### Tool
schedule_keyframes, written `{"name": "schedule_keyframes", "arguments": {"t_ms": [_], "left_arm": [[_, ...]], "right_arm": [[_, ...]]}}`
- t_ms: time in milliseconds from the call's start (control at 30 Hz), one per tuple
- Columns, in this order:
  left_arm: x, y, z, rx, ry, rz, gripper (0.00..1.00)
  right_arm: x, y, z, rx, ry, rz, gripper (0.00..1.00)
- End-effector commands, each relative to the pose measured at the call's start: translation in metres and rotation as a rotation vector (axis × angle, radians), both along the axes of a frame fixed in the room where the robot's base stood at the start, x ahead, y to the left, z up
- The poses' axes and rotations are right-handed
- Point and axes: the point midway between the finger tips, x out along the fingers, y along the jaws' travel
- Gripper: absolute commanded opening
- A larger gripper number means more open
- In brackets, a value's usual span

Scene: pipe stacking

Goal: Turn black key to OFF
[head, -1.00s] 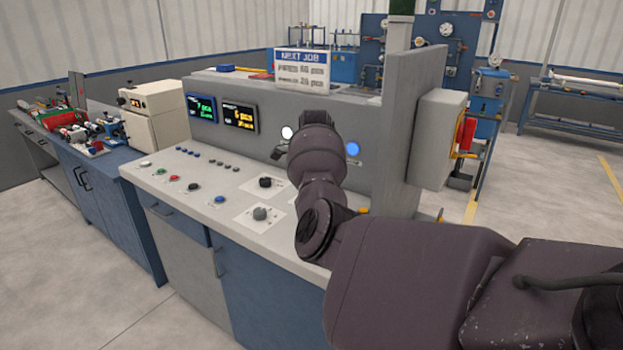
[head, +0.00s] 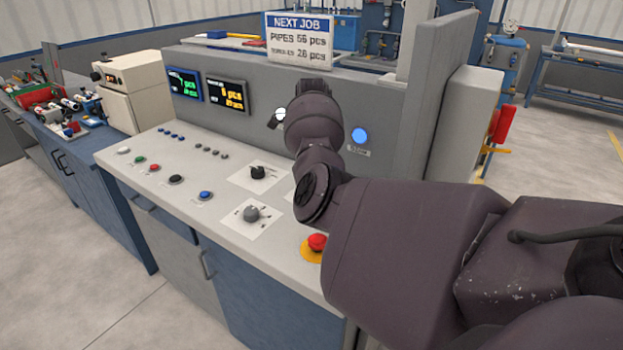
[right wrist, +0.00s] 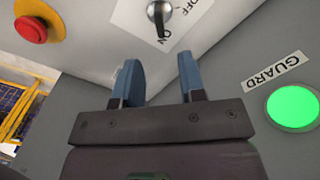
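In the right wrist view a round metal key switch with a dark key (right wrist: 161,28) sits on a white plate (right wrist: 132,18) lettered OFF and ON. The key's dark handle points down the picture, toward the ON lettering. My right gripper (right wrist: 157,65) has its two blue fingers apart with nothing between them. The key lies beyond the fingertips, apart from them. In the head view my right arm (head: 318,125) reaches over the console and hides the key; only an edge of a white plate shows beside it. My left gripper is not in view.
The grey console (head: 150,180) carries a black knob (head: 258,172), a grey knob (head: 251,213) and several buttons. A red mushroom button (head: 317,242) sits near the front edge beside my arm. A green light (right wrist: 293,107) labelled GUARD is on the upright panel. Two displays (head: 227,94) stand left.

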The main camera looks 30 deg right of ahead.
Motion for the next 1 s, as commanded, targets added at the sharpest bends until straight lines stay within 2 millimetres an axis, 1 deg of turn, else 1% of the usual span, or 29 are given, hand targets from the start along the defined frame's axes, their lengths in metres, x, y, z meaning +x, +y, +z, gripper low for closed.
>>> {"name": "schedule_keyframes", "arguments": {"t_ms": [300,500,700,1000], "left_arm": [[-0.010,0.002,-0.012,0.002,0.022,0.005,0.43],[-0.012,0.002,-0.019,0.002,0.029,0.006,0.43],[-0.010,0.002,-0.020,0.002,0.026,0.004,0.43],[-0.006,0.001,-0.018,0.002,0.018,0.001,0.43]], "right_arm": [[-0.001,0.000,-0.054,0.002,0.004,0.000,0.37],[0.000,0.000,-0.083,0.000,0.003,0.000,0.37],[0.000,0.000,-0.098,0.000,0.001,0.000,0.37],[0.000,0.000,-0.100,0.000,0.000,0.000,0.37]]}}
